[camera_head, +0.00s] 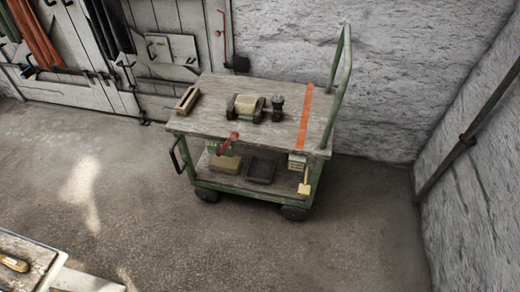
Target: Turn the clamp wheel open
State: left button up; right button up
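A small red part (229,141) sticks out at the front edge of the cart's top; it may be the clamp's wheel or handle, but it is too small to tell. A cream block (246,104) sits between dark holders on the cart top. A small dark upright piece (278,107) stands just right of it. Neither of my grippers shows in this view, and nothing is touching the cart.
The green-framed cart (215,127) stands on wheels on a concrete floor, with a tall green push handle (343,85) at its right. Its lower shelf holds a brown block (226,164) and a dark box (261,169). A bench corner (30,247) is at lower left. Floor in front is clear.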

aim_at(277, 102)
jog(key=i+l, duration=0.1)
jog(key=l, duration=0.25)
jog(key=i+l+z, duration=0.1)
jog(key=l, duration=0.25)
jog(key=i+l+z, duration=0.1)
jog(key=l, duration=0.25)
jog(key=i+l, duration=0.1)
jog(key=l, duration=0.25)
jog(key=i+l+z, duration=0.1)
jog(key=l, duration=0.25)
